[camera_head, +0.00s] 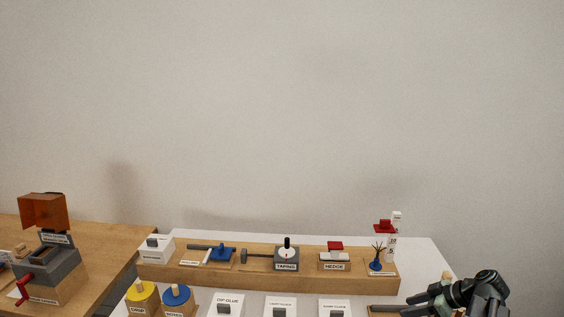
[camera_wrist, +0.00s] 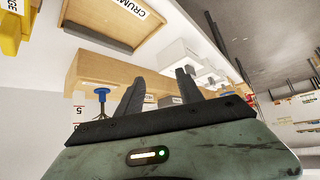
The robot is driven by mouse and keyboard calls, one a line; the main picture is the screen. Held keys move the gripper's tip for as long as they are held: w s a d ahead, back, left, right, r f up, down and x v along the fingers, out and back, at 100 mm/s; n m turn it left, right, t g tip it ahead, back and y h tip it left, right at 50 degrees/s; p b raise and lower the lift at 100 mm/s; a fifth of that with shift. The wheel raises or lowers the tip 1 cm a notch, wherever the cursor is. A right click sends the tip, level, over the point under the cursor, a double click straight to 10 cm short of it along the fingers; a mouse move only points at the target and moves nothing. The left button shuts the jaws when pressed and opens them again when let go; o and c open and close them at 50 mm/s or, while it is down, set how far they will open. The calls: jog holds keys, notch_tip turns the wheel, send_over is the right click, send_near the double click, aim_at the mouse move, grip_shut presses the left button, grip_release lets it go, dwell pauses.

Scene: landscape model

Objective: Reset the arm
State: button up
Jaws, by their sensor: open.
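My arm (camera_head: 475,292) shows at the lower right of the head view, folded beside the right end of the white table. My gripper (camera_wrist: 160,82) shows in the wrist view with its two dark fingers apart. I see nothing held between them. The fingertips lie in front of a wooden shelf block and small white boxes in that tilted picture, apart from them as far as I can tell.
The wooden shelf (camera_head: 270,278) carries several small labelled tools, with a blue stand (camera_head: 376,264) near its right end. A wooden tray (camera_wrist: 112,22) shows in the wrist view. A grey machine with a red crank (camera_head: 50,270) stands on the left table. The wall above is bare.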

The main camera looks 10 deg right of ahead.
jog(key=w+a+n+g, duration=0.1)
jog(key=w+a, duration=0.2)
jog(key=a, duration=0.3)
jog(key=w+a+f+n+g+y, duration=0.1)
jog(key=w+a+n, duration=0.1)
jog(key=a, duration=0.4)
jog(key=w+a+n+g, duration=0.1)
jog(key=w+a, duration=0.2)
jog(key=a, duration=0.3)
jog(key=s+a+f+m+g+h, duration=0.1)
jog(key=a+f+m+g+h, duration=0.15)
jog(key=a, duration=0.95)
jog(key=s+a+f+m+g+h, duration=0.2)
jog(key=a+f, duration=0.1)
jog(key=a, duration=0.9)
jog(key=d+m, duration=0.1)
jog(key=m, duration=0.1)
jog(key=d+m+h, duration=0.1)
jog(key=d+m, duration=0.1)
jog(key=d+m+h, duration=0.1)
jog(key=d+m, duration=0.1)
jog(key=m, duration=0.1)
jog(key=shift+s+f+t, duration=0.1)
jog(key=shift+f+t, duration=0.05)
jog(key=shift+t, duration=0.1)
